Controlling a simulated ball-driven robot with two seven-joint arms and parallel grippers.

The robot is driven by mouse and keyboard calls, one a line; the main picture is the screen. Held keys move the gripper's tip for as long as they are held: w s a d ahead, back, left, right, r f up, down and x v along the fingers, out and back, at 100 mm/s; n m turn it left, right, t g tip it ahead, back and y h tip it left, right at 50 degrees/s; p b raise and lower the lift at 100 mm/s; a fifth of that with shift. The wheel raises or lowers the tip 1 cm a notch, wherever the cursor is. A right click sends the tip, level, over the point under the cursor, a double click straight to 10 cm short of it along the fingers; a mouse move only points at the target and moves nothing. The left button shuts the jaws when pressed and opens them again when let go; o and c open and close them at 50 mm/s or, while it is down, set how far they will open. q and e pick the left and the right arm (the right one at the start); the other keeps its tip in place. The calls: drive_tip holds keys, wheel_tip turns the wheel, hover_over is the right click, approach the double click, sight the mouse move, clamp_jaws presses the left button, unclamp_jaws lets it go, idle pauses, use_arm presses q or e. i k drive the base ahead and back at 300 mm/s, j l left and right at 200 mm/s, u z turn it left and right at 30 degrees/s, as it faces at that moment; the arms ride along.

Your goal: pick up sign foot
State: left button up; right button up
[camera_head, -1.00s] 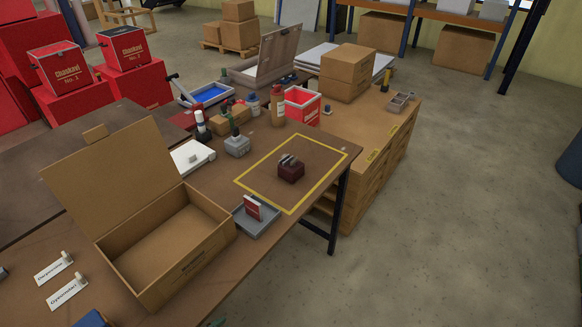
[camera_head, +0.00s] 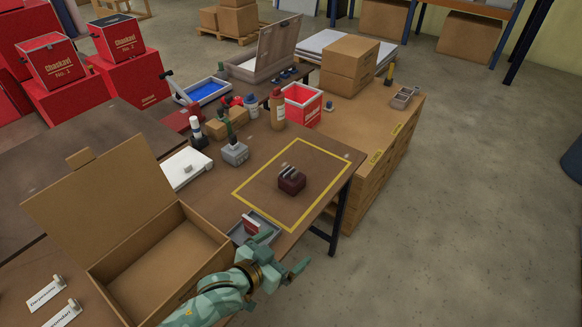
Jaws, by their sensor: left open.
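A small dark red block (camera_head: 291,181) with grey upright pieces on top, which looks like the sign foot, sits inside the yellow-outlined rectangle (camera_head: 322,207) on the brown table. My left gripper (camera_head: 282,253) is open and empty at the table's front edge. It is nearer to me than the block and apart from it. A small grey tray (camera_head: 235,235) holding a red and white piece (camera_head: 250,225) lies just beyond the gripper, which partly covers it. My right gripper is not in view.
An open cardboard box (camera_head: 160,255) stands left of my left gripper. A grey block with a green upright (camera_head: 234,153), a brown bottle (camera_head: 277,110) and a red box (camera_head: 302,105) stand farther back. The outlined area around the dark red block is clear.

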sight(292, 187)
drive_tip(key=i+j, duration=0.1)
drive_tip(key=i, duration=1)
